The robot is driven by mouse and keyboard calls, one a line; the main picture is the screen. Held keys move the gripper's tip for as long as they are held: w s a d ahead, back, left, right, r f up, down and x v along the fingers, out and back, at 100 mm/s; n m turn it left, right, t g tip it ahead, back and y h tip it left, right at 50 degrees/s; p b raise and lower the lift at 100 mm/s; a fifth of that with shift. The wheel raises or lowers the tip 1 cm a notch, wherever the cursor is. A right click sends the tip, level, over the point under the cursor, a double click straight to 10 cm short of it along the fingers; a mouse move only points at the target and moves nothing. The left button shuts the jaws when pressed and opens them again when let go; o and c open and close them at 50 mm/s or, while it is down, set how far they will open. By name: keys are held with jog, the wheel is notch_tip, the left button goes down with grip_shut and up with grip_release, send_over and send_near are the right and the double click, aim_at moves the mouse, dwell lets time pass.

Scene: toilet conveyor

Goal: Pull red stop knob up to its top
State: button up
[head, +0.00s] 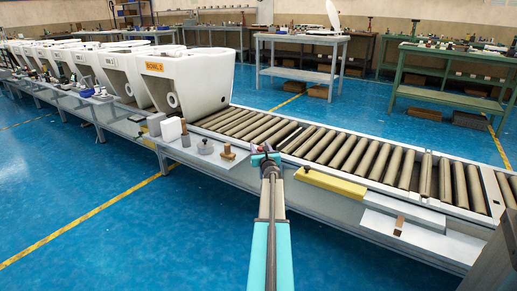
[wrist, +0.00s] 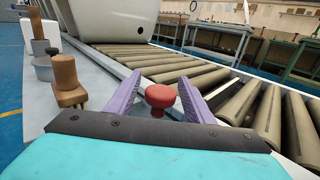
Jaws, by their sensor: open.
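The red stop knob (wrist: 160,97) has a rounded cap on a narrower stem and shows in the wrist view between my gripper's two purple fingers. My gripper (wrist: 157,92) is open, with one finger on each side of the knob; I see a gap on both sides of the cap. The knob's lower stem and base are hidden behind the dark edge of my gripper. In the head view my gripper (head: 266,157) is at the near edge of the conveyor, and the knob is too small and covered there to make out clearly.
The roller conveyor (head: 345,150) runs along the right of my gripper. White toilet bowls (head: 190,80) stand on it at the left. A wooden-handled tool (wrist: 66,82) stands close on the left ledge, near a white block (head: 171,129). A yellow plate (head: 330,184) lies on the right edge.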

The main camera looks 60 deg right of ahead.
jog(key=shift+w+d, duration=0.3)
grip_shut()
notch_tip(320, 180, up, 7)
jog(key=p, duration=0.4)
jog(key=shift+f+p, duration=0.2)
jog(key=shift+p, duration=0.15)
jog(key=shift+d, duration=0.1)
jog(key=shift+c, duration=0.9)
grip_release()
jog(key=shift+r, duration=0.1)
jog(key=shift+o, duration=0.9)
